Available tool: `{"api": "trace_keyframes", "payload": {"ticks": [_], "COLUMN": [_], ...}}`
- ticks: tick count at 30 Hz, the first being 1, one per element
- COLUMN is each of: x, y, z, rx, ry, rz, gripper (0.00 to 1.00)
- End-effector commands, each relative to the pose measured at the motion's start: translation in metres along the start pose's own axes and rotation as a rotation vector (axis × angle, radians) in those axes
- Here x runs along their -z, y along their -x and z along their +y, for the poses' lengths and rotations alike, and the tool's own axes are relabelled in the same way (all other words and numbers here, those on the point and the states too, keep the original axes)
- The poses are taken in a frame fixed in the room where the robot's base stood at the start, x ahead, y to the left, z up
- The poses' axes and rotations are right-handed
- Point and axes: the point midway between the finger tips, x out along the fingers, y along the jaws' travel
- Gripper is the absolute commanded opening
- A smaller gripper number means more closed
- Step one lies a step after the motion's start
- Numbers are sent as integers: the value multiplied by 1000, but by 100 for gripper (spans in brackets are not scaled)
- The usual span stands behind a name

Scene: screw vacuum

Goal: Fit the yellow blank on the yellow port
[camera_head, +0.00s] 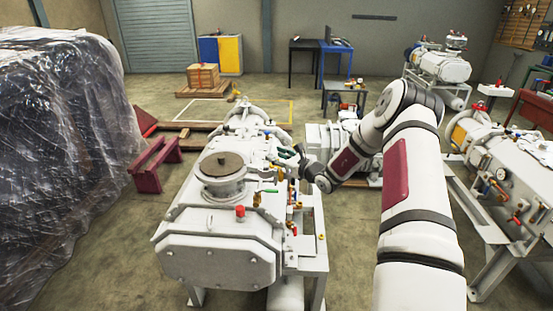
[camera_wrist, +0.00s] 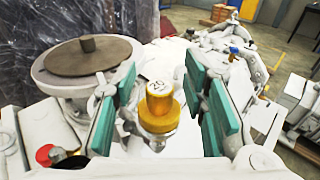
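A yellow cylindrical piece (camera_wrist: 159,104) with a pale, marked top and a wider ring below stands upright between my gripper's fingers in the wrist view. I cannot tell whether it is the blank alone or the blank on the yellow port; its base is partly hidden. My gripper (camera_wrist: 162,108) has green pads standing apart on both sides, with visible gaps to the yellow piece. In the head view my gripper (camera_head: 287,158) is small, over the right side of the white pump (camera_head: 205,258). Small yellow fittings (camera_head: 257,199) show near it there.
A round brown lid (camera_wrist: 88,56) on a flange stands left of my gripper. A red knob (camera_wrist: 45,153) is at lower left, and a blue-capped fitting (camera_wrist: 233,51) lies beyond. Another pump (camera_head: 497,160) stands to the right. A plastic-wrapped bulk (camera_head: 60,140) fills the left.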

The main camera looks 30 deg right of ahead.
Motion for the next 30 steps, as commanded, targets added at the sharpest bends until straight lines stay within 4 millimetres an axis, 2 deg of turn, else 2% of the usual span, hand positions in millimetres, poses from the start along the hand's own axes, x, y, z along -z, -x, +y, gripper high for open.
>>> {"api": "trace_keyframes", "payload": {"ticks": [1, 6, 12, 18, 21, 23, 26, 29, 30], "x": [3, 2, 1, 1, -3, -12, -38, -73, -86], "y": [12, 49, 87, 109, 112, 111, 105, 104, 106], "z": [-2, -2, -1, -1, 4, 13, 45, 96, 120], "rx": [3, 4, 3, 2, -12, -43, -146, -307, -378], "ry": [-2, -2, 0, 1, 12, 40, 136, 292, 362], "rz": [5, 3, 2, 1, 0, 1, 8, 21, 27], "gripper": [39, 39, 39, 39, 39, 39, 39, 39, 39]}}
